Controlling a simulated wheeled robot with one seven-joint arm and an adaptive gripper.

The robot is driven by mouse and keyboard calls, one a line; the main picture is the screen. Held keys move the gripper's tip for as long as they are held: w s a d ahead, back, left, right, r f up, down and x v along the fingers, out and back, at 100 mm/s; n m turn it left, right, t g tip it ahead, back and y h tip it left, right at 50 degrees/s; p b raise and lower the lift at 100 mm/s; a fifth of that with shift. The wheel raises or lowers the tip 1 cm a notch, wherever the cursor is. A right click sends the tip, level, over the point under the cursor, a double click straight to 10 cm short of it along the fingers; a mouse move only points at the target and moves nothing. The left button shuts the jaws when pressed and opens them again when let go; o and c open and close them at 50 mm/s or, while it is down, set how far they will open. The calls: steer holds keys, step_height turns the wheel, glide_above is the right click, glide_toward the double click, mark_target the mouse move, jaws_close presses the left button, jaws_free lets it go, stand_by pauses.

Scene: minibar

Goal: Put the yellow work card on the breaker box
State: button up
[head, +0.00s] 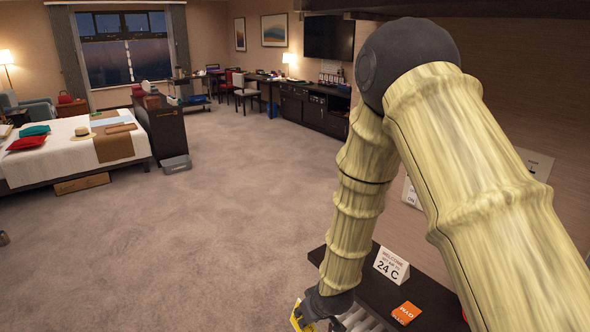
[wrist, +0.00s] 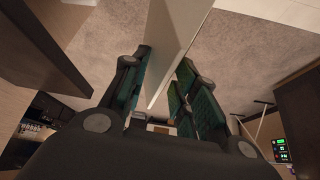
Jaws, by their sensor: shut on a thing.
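My gripper (head: 312,312) is low at the bottom edge of the head view, partly cut off, beside the dark shelf top. The yellow work card (head: 298,318) shows as a small yellow piece at its fingers. In the wrist view my gripper (wrist: 160,100) has teal-padded fingers shut on a flat, pale panel (wrist: 178,40), which looks like the card's other face. I cannot identify the breaker box for certain. A pale wall plate (head: 411,192) marked "ON" and a grey panel (head: 537,164) show behind my arm, both partly hidden.
The dark shelf top (head: 440,300) by the right wall holds a white "24 C" sign (head: 391,265) and an orange card (head: 406,313). A bed (head: 75,150) stands far left, and a long dark cabinet (head: 310,108) at the back.

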steer(key=s+d+f+m+h, duration=0.1)
steer(key=s+d+m, duration=0.1)
steer(key=s+d, duration=0.2)
steer(key=s+d+f+m+h, duration=0.1)
steer(key=s+d, duration=0.4)
steer(key=d, duration=0.5)
steer(key=shift+f+m+t+h, duration=0.3)
steer(key=shift+f+m+t, duration=0.15)
steer(key=shift+m, duration=0.75)
steer(key=shift+w, duration=0.1)
steer(key=shift+a, duration=0.1)
